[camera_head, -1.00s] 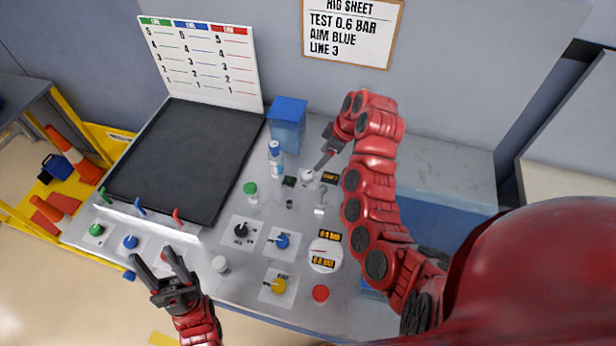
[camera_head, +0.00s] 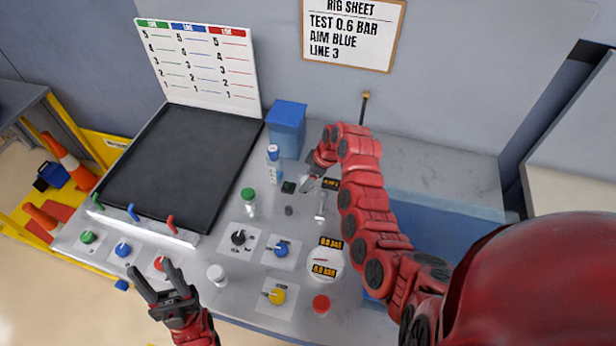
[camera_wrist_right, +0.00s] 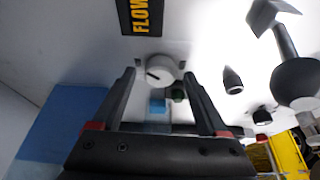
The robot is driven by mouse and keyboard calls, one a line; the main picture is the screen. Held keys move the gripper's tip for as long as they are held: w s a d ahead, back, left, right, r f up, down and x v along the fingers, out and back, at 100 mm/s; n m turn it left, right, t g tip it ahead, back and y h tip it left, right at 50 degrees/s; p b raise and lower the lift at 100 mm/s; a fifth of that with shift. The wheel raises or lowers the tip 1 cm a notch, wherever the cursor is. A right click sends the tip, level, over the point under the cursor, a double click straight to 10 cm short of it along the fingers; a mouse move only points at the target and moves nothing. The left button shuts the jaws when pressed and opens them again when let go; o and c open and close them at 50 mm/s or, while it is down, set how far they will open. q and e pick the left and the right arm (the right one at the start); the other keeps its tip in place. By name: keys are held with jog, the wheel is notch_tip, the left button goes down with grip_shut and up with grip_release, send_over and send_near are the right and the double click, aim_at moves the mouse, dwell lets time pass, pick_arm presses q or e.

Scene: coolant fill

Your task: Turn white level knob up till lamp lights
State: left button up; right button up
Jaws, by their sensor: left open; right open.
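The white knob (camera_wrist_right: 158,70) with a dark pointer line is on the panel beside a yellow-on-black FLOW label (camera_wrist_right: 141,14) in the right wrist view. My right gripper (camera_wrist_right: 159,77) is open, with a finger on either side of the knob; I cannot tell whether they touch it. In the head view my right gripper (camera_head: 311,182) largely hides the knob. A small dark square with a green centre (camera_head: 288,187) is just left of it; I cannot tell whether it is a lamp. My left gripper (camera_head: 166,287) is open and empty at the front left.
A green-capped bottle (camera_head: 249,203), a black knob (camera_head: 239,237), a blue knob (camera_head: 281,249), a yellow knob (camera_head: 277,296) and a gauge (camera_head: 325,263) share the bench.

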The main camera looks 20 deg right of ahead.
grip_shut()
jog(key=shift+f+m+b, duration=0.1)
jog(key=shift+m+b, duration=0.3)
jog(key=shift+m+t+h+b, duration=0.3)
jog(key=shift+m+h+b, duration=0.1)
jog(key=shift+m+b, duration=0.25)
jog(key=shift+m, duration=0.55)
grip_release()
jog(key=shift+r, duration=0.2)
